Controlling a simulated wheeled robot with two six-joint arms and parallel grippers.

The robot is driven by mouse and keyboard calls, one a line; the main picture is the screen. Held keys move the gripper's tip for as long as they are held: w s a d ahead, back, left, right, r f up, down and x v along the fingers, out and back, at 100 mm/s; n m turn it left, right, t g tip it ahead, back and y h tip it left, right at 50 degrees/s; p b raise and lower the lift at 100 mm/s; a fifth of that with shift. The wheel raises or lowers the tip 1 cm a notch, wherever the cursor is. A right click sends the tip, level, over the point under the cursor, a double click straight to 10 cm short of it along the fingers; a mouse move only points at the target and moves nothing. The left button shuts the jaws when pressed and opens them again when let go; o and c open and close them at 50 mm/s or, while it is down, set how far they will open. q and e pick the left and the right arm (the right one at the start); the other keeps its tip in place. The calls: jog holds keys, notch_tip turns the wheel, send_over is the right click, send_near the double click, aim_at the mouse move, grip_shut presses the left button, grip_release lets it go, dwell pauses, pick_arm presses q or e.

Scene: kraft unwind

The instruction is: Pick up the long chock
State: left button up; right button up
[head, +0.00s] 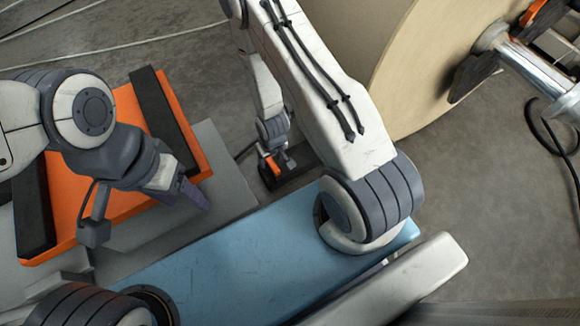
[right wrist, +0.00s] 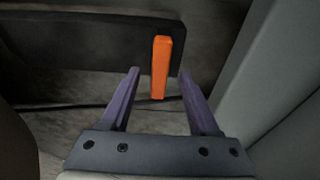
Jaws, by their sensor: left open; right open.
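A long dark chock with an upright orange handle (right wrist: 162,68) lies on the grey floor in the right wrist view; its dark body (right wrist: 80,55) runs off to the left. In the head view the dark chock (head: 290,181) lies beyond the blue deck, partly hidden by my right arm. My right gripper (right wrist: 158,73) is open, with its two purple fingers pointing toward the chock and the handle between their tips in the picture. Whether they touch it I cannot tell. My left gripper (head: 197,197) is open and empty over the grey plate, beside the orange platform.
The orange platform (head: 95,165) with black strips is at the left. A large kraft roll (head: 410,75) on a metal shaft (head: 535,70) stands at the upper right. In the right wrist view a grey wall (right wrist: 265,75) rises close on the right. A cable crosses the floor.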

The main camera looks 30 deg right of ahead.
aim_at(271, 162)
jog(key=f+b, duration=0.2)
jog(key=f, duration=0.1)
jog(key=shift+w+f, duration=0.2)
jog(key=shift+w, duration=0.15)
pick_arm(q)
notch_tip(271, 162, down, 3)
jog(key=shift+r, duration=0.15)
pick_arm(e)
jog(key=shift+r, duration=0.1)
grip_shut()
pick_arm(q)
jog(key=shift+r+p, duration=0.15)
jog(key=shift+p, duration=0.15)
pick_arm(e)
jog(key=shift+r, duration=0.2)
